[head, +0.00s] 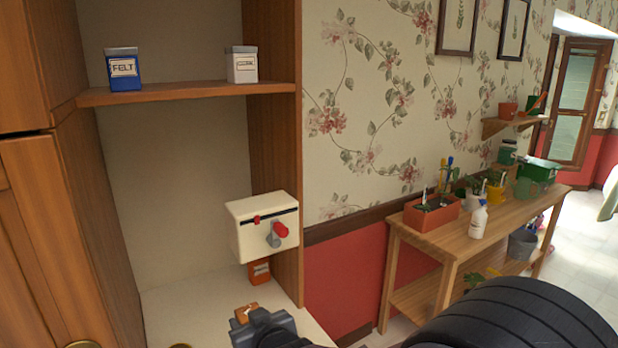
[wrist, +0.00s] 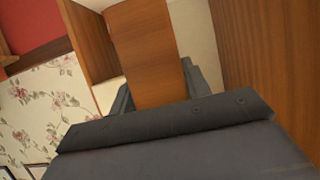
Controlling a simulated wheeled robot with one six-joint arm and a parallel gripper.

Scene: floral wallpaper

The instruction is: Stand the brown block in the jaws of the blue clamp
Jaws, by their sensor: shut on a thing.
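The brown block (wrist: 146,50) fills the space between the two fingers of my gripper (wrist: 160,88) in the wrist view, and the gripper is shut on it. In the head view my gripper (head: 262,325) is at the bottom, over or near the white counter. A small part of the brown block (head: 245,313) shows at its tip there. Most of the block is hidden by the gripper in that view. I cannot make out a blue clamp in either view.
A cream box with a red-knobbed crank (head: 262,228) is at the alcove's right side, with an orange object (head: 259,271) below it. A shelf (head: 190,94) above holds a blue FELT tin (head: 122,69) and a white tin (head: 242,65).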

